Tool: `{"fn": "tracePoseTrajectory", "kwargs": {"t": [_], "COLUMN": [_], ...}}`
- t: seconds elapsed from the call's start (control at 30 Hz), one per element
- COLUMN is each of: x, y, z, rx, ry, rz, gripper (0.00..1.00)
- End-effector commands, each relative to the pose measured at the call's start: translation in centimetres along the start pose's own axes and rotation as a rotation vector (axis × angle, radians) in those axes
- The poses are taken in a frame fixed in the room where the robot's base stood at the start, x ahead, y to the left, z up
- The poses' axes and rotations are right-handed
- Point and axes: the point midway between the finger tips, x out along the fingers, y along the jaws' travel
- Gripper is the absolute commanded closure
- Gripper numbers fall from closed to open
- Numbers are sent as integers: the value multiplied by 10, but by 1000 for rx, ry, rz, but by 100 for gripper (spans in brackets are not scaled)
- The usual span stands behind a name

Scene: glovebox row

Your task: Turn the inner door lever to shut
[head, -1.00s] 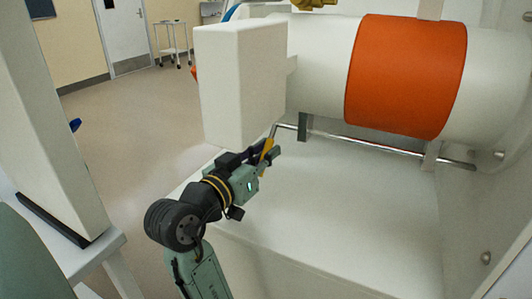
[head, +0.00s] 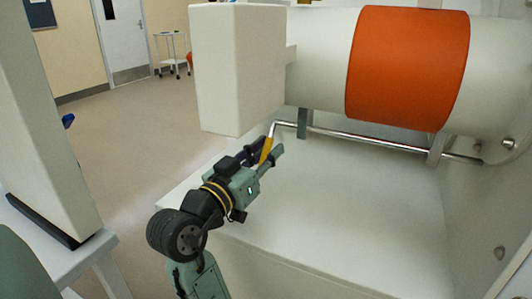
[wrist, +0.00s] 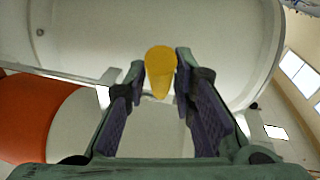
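The inner door lever is a bright metal rod (head: 345,134) running under the white chamber, with a bent end and a yellow handle (head: 265,151). The bent end hangs down to the left below the white box. My gripper (head: 264,155) is at this handle, with one finger on each side of it. In the wrist view the yellow handle (wrist: 160,68) sits between the fingertips, which look closed up against its sides. The handle's far part and its join to the rod are hidden in the wrist view.
A white box (head: 237,70) hangs just above my gripper. A chamber with an orange band (head: 407,65) lies behind the rod. The white floor surface (head: 350,205) below is bare. A white post (head: 45,130) stands at left.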

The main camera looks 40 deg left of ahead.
Motion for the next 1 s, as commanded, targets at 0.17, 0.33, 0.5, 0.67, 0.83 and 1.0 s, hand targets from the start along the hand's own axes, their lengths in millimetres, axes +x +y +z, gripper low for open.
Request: {"fn": "tracePoseTrajectory", "kwargs": {"t": [0.17, 0.33, 0.5, 0.67, 0.83, 1.0], "x": [0, 0, -9, -36, -74, -103], "y": [0, 0, -1, -2, -2, -1], "z": [0, 0, 0, 1, 0, 0], "rx": [-1, -1, -2, -1, -1, -1], "ry": [-1, -1, -1, 0, 0, 0], "rz": [-1, -1, -4, -6, -6, -5], "gripper": [66, 66, 66, 66, 66, 66]}}
